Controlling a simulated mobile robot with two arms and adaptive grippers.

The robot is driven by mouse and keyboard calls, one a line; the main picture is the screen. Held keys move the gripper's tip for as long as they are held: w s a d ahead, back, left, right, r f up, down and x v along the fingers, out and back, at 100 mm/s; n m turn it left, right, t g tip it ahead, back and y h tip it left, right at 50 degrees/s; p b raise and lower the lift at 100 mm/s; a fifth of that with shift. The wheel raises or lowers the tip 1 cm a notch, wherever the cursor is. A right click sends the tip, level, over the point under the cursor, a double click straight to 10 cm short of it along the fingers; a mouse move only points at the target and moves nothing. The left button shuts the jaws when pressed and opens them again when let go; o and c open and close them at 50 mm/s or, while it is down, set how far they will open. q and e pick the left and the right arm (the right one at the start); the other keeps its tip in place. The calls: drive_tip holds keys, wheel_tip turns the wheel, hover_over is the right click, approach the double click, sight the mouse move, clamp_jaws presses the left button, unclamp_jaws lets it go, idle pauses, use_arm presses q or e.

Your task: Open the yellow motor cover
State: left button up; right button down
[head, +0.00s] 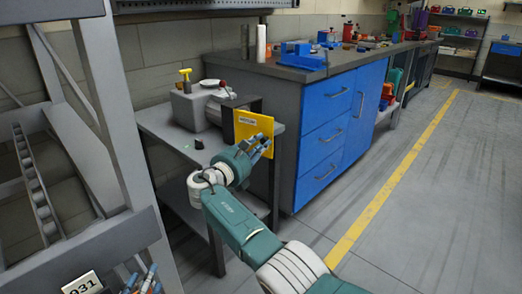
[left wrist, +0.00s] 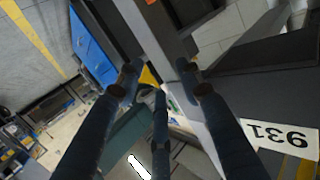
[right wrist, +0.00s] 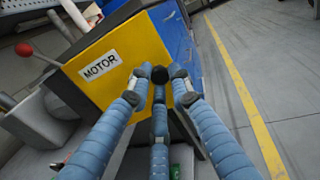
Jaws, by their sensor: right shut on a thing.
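The yellow motor cover (head: 250,124) is a flat panel on the front of a dark frame on the grey side bench. The fingers hide part of the knob, and I cannot tell whether the cover stands ajar. My left gripper (head: 142,281) is low at the left, away from the cover. Its fingers are apart and empty in the left wrist view (left wrist: 158,82).
A grey machine (head: 195,105) with a yellow-topped handle stands on the bench (head: 160,125) behind the cover. A blue drawer cabinet (head: 322,140) is close on the right. A grey metal frame (head: 125,120) rises at the left, near my left gripper. The floor at right is clear.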

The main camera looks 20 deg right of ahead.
drive_tip(key=shift+a+r+h+b, duration=0.3)
drive_tip(key=shift+r+b, duration=0.05)
drive_tip(key=shift+b, duration=0.15)
use_arm(q)
wheel_tip(320, 180, up, 9)
drive_tip(key=t+h, duration=0.1)
drive_tip(key=t, duration=0.3)
drive_tip(key=shift+w+d+f, duration=0.15)
drive_tip(key=shift+d+f, duration=0.05)
drive_tip(key=shift+d, duration=0.2)
use_arm(e)
drive_tip(key=shift+m, duration=0.3)
drive_tip(key=c, duration=1.6)
unclamp_jaws()
use_arm(q)
drive_tip(key=shift+a, duration=0.1)
use_arm(e)
drive_tip(key=shift+s+a+g, duration=0.1)
drive_tip(key=shift+g, duration=0.2)
drive_tip(key=shift+f, duration=0.1)
wheel_tip(320, 180, up, 10)
drive_tip(key=shift+r, duration=0.1)
